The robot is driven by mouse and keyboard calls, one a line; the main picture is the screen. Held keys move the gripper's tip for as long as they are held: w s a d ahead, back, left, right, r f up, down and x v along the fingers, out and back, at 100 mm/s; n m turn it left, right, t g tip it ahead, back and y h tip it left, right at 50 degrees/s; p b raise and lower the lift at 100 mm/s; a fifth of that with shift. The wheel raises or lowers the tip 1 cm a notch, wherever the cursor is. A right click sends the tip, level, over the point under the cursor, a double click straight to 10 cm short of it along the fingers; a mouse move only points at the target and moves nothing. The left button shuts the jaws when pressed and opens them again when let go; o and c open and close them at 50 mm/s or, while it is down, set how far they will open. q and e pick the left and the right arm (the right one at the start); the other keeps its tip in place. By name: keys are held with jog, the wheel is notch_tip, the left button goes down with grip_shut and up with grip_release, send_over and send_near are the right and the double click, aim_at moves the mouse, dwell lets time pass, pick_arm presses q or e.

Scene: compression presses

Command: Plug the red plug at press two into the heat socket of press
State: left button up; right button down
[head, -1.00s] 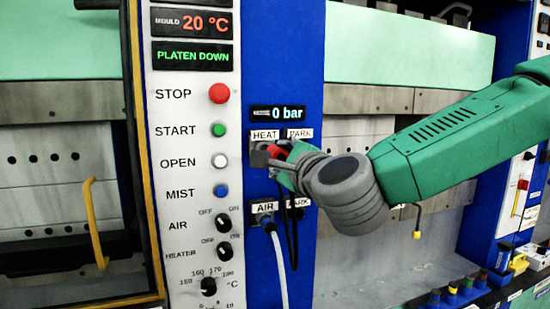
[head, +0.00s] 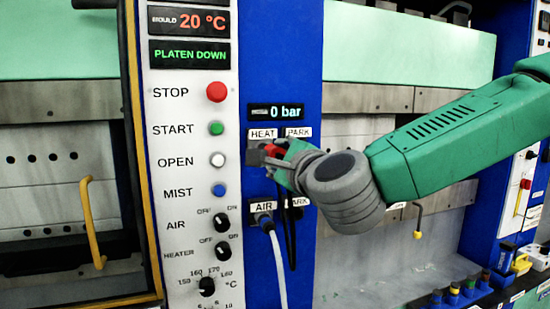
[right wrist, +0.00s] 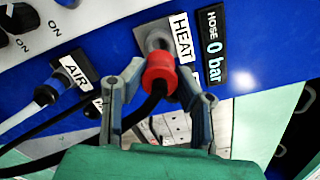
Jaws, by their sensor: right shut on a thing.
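The red plug (head: 275,151) is at the blue panel, under the HEAT label (head: 263,134). In the right wrist view the red plug (right wrist: 158,74) is in line with the grey heat socket (right wrist: 157,42) and appears to meet it; how deep it sits cannot be told. The heat socket (head: 255,156) shows left of the plug in the head view. My right gripper (head: 281,152) is shut on the plug, with a finger on each side in the wrist view (right wrist: 160,70). A black cable runs back from the plug. My left gripper is out of view.
The AIR socket (head: 263,219) below holds a plug with a pale hose. PARK labels (head: 298,133) stand beside both sockets. A white control panel (head: 165,240) with buttons and knobs is on the left. A yellow handle (head: 91,220) juts out at far left.

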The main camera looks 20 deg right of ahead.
jog(key=shift+d, duration=0.35)
jog(key=shift+w+a, duration=0.35)
jog(key=shift+a, duration=0.3)
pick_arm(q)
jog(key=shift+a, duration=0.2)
pick_arm(e)
jog(key=shift+w, duration=0.2)
jog(key=shift+w+d, duration=0.1)
jog(key=shift+d, duration=0.2)
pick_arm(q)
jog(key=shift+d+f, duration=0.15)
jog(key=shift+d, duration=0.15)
pick_arm(e)
jog(key=shift+s+d, duration=0.1)
jog(key=shift+s, duration=0.3)
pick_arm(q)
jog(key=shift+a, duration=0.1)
pick_arm(e)
jog(key=shift+a, duration=0.2)
pick_arm(q)
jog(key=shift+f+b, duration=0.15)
jog(key=shift+b, duration=0.2)
pick_arm(e)
jog(key=shift+a, duration=0.25)
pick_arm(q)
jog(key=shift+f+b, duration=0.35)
